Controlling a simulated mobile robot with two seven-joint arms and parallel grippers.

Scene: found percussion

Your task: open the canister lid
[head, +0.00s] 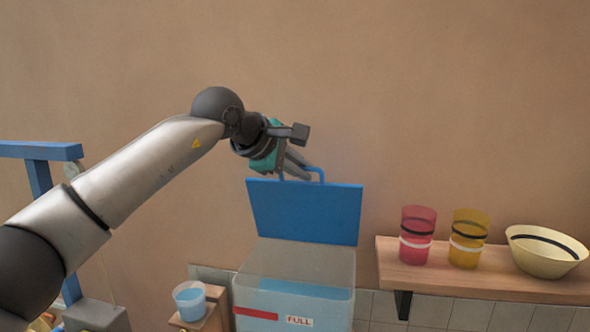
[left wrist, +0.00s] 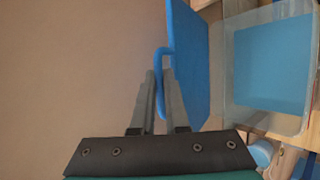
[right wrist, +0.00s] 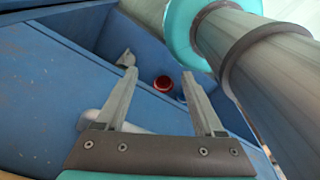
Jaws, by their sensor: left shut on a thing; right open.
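The canister (head: 335,265) is a clear box with blue contents, a red stripe and a "FULL" label. Its blue lid (head: 305,212) stands raised, about upright, at the canister's back edge. My left gripper (head: 298,170) is shut on the blue handle (head: 321,172) at the lid's top edge. In the left wrist view the handle (left wrist: 160,80) passes between the fingers (left wrist: 159,80), with the lid (left wrist: 190,60) and open canister (left wrist: 268,65) to the right. My right gripper (right wrist: 159,85) shows only in the right wrist view, open and with nothing between its fingers.
A wooden shelf (head: 480,280) to the right holds a red cup (head: 417,226), a yellow cup (head: 468,232) and a pale bowl (head: 546,252). A small cup of blue liquid (head: 189,300) stands left of the canister. A blue frame (head: 40,151) is at far left.

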